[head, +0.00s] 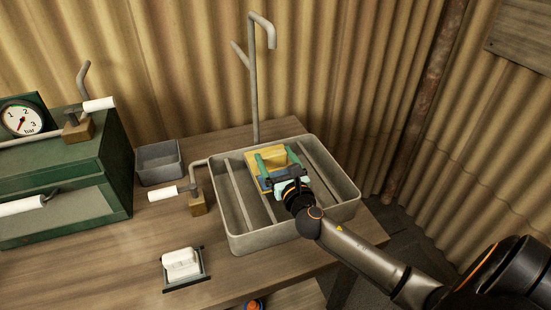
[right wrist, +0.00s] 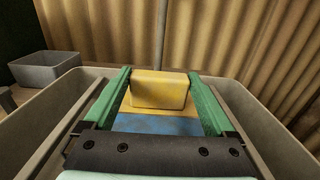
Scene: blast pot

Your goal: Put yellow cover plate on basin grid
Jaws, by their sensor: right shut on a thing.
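The yellow cover plate (head: 268,157) has a raised yellow block on top; it also shows in the right wrist view (right wrist: 160,92). A blue area shows at its near side. My right gripper (head: 272,166) is shut on it, with green fingers along its left and right sides. My left gripper is not in view.
A grey tap pipe (head: 254,95) rises behind the basin. A valve with a white handle (head: 164,193) stands left of it.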

